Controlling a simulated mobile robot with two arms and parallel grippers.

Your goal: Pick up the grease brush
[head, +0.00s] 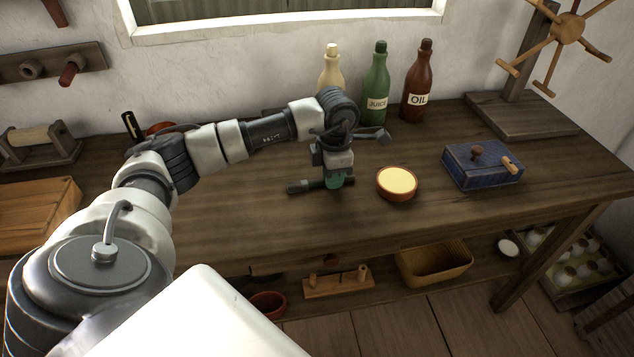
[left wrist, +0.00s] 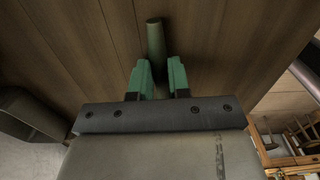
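The grease brush (head: 301,187) shows in the head view as a short dark rod at table height, sticking out to the left of my left gripper (head: 336,182). In the left wrist view the brush (left wrist: 155,40) is a round grey-green rod running away between the green fingers of my left gripper (left wrist: 160,75). The gap between the fingers is about as wide as the rod, and the gripper looks shut on it. The part between and behind the fingers is hidden. I cannot tell whether the brush touches the table. My right gripper is in neither view.
A bowl with yellow contents (head: 398,182) stands just right of the gripper on the wooden table (head: 240,225). A blue box (head: 482,166) is farther right. Cream, green (head: 376,85) and brown (head: 417,82) bottles stand behind. The tabletop left of the gripper is clear.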

